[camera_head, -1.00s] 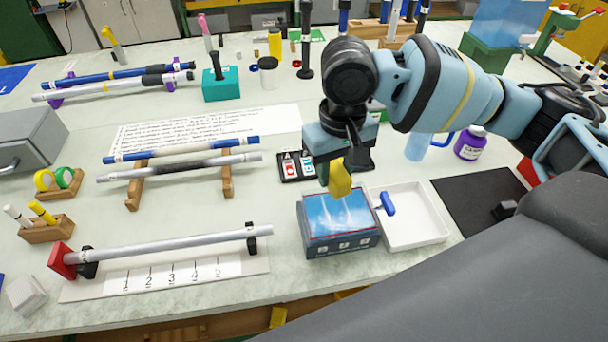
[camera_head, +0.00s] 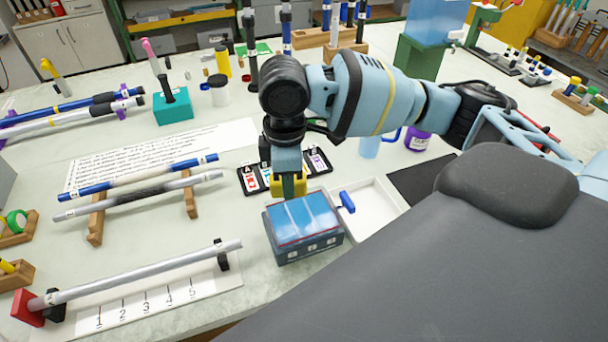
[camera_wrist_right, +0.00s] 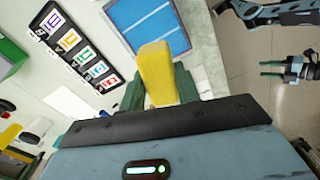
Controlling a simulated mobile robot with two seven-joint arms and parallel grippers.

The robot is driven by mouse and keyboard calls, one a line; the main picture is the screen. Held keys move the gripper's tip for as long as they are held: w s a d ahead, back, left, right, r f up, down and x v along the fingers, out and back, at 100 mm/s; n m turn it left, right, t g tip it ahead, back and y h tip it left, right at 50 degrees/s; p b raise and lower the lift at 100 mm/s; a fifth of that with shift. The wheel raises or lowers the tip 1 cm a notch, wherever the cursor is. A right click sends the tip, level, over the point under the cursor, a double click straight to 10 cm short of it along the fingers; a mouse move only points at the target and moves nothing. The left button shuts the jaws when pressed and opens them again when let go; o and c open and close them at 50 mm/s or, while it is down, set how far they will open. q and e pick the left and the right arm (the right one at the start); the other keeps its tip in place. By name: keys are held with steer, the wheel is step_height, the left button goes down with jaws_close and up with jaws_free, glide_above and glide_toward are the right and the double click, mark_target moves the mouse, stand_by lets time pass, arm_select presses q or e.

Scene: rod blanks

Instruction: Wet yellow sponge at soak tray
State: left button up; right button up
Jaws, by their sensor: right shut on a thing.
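My right gripper (camera_head: 288,190) is shut on the yellow sponge (camera_head: 275,187), which points down from its green fingers. The soak tray (camera_head: 310,252) is a dark grey-blue box with a blue sectioned top and labels on its front. In the head view the sponge is at the tray's far left edge; I cannot tell whether it touches. In the right wrist view the sponge (camera_wrist_right: 157,72) stands out between the fingers, its tip overlapping the edge of the blue top (camera_wrist_right: 160,25). What seems to be my left gripper (camera_wrist_right: 268,68) shows there, open and empty, over the floor.
A white tray (camera_head: 375,222) with a blue-handled tool (camera_head: 347,202) adjoins the soak tray at right. A black lettered card holder (camera_head: 254,180) lies just behind. A silver rod (camera_head: 140,272) rests on a numbered stand at front left. A dark mat (camera_head: 420,178) lies farther right.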

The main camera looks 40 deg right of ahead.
steer(key=n, duration=0.5)
steer(key=shift+d+n+p, duration=0.3)
steer(key=shift+d, duration=0.05)
steer(key=n, duration=0.5)
steer(key=shift+d+f, duration=0.15)
steer(key=shift+d, duration=0.2)
steer(key=n, duration=0.3)
steer(key=n+p, duration=0.1)
steer(key=n, duration=0.1)
steer(key=shift+s+d+f, duration=0.1)
steer(key=shift+d+f, duration=0.05)
steer(key=shift+d, duration=0.2)
steer(key=n, duration=0.5)
steer(key=shift+s+d+f+n, duration=0.1)
steer(key=shift+d+f+n, duration=0.1)
steer(key=shift+d+n, duration=0.2)
arm_select(q)
steer(key=shift+t, duration=0.4)
steer(key=w+r, duration=0.2)
steer(key=r, duration=0.1)
steer(key=shift+w+a, duration=0.3)
arm_select(e)
steer(key=shift+f, duration=0.15)
